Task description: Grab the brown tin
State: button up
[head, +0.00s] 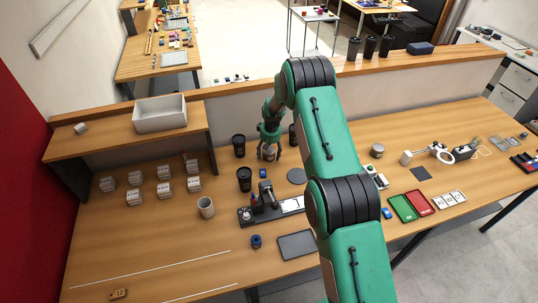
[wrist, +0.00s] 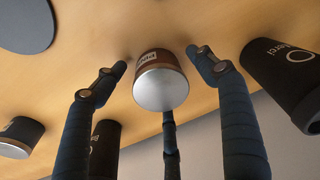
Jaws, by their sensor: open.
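A short round tin with a dark brown side, a pale label and a silver end stands on the wooden bench; it shows in the wrist view (wrist: 162,82) and, partly covered by my fingers, in the head view (head: 269,154). My gripper (head: 269,140) is open above and around it. In the wrist view my gripper's (wrist: 158,66) fingers stand on both sides of the tin, with gaps left and right. A third finger overlaps the tin's near edge; I cannot tell whether it touches.
Black cups stand close by, at the left (head: 239,146) and behind right (head: 293,135). Another cup (head: 244,179) and a grey disc (head: 297,176) are in front. A second tin (head: 377,150) stands farther right. A raised shelf (head: 110,140) is at the left.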

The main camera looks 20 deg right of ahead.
aim_at(269, 149)
jog(key=c, duration=1.4)
jog(key=shift+o, duration=0.2)
jog(key=shift+r, duration=0.1)
jog(key=shift+r, duration=0.7)
notch_tip(269, 149, up, 2)
jog(key=s, duration=0.5)
jog(key=s+r+b, duration=0.1)
jog(key=s, duration=0.4)
jog(key=s+a, duration=0.1)
jog(key=s, duration=0.5)
jog(key=shift+r, duration=0.25)
